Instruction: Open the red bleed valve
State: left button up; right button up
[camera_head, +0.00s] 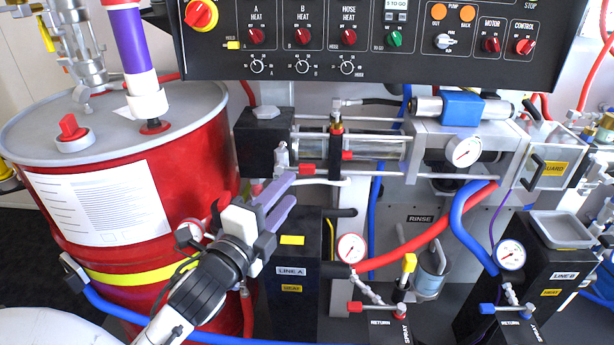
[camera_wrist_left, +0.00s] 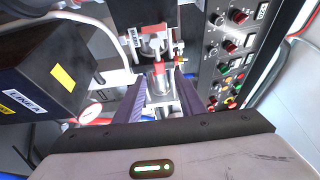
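Several small red parts could be the red bleed valve, and I cannot tell which it is. Another red handle (camera_head: 355,307) is low at the RETURN label of line A. My left gripper (camera_head: 290,191) is open and empty, its purple fingers just below and left of the upper red handle, apart from it in the picture. In the left wrist view a red-topped part (camera_wrist_left: 159,68) shows ahead between the fingertips. My right gripper is not in view.
A red drum (camera_head: 205,150) with a grey lid stands at left. The black control panel (camera_head: 370,65) hangs above. Gauges (camera_head: 350,248), red and blue hoses, and the black LINE A box (camera_head: 290,318) crowd the space below and right of the gripper.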

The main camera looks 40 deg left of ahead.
aim_at(305, 171)
pick_arm(q)
jog(key=w, duration=0.3)
jog(key=w+a, duration=0.1)
jog(key=w, duration=0.5)
jog(key=shift+w+a, duration=0.25)
jog(key=shift+w, duration=0.15)
jog(key=shift+c, duration=0.2)
grip_shut()
